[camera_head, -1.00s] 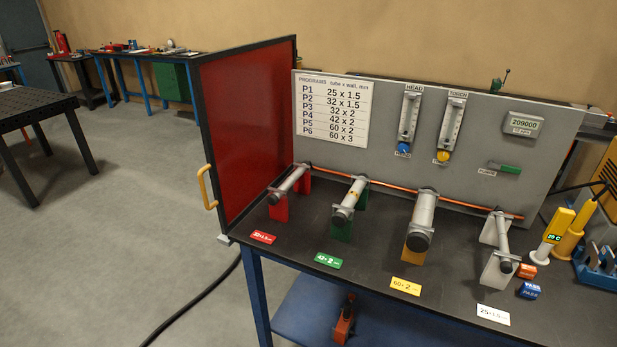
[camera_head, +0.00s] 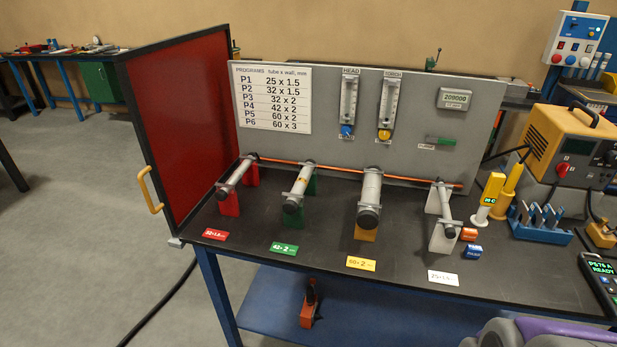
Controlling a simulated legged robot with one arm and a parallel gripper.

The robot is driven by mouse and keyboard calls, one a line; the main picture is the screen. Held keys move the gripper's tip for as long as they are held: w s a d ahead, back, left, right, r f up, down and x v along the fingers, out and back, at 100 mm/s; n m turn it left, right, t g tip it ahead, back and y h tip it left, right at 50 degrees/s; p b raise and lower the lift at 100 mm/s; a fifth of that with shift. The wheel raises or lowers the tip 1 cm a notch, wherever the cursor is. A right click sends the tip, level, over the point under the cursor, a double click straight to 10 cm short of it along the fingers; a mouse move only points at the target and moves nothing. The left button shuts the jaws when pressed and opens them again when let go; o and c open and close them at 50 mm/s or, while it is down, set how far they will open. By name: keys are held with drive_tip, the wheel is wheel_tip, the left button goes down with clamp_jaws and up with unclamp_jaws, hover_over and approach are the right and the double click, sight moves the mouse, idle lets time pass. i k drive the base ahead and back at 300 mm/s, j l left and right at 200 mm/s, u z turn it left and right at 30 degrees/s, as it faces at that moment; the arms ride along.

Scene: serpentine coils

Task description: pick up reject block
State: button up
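A small orange-red block (camera_head: 468,235) sits on the dark bench top to the right of the white tube stand. Its lettering is too small to read, but it appears to be the reject block. A small blue block (camera_head: 472,251) lies just in front of it, nearly touching; its lettering read PASS in the earlier view. Both blocks are uncovered. My gripper's fingers are not in view.
Left of the blocks, tubes rest on stands, the nearest white (camera_head: 440,230). A yellow-topped cylinder (camera_head: 487,198) and a blue rack (camera_head: 541,226) stand to the right. A handheld display (camera_head: 600,280) lies far right. The red side panel (camera_head: 183,133) closes the left end.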

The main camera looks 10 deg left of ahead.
sight(468, 234)
drive_tip(key=i+l+u, duration=0.25)
drive_tip(key=l+u, duration=0.15)
drive_tip(key=l, duration=0.3)
drive_tip(key=i+l+u, duration=0.1)
drive_tip(key=l+u, duration=0.25)
drive_tip(key=l, duration=0.35)
drive_tip(key=l+u, duration=0.4)
drive_tip(key=l, duration=0.4)
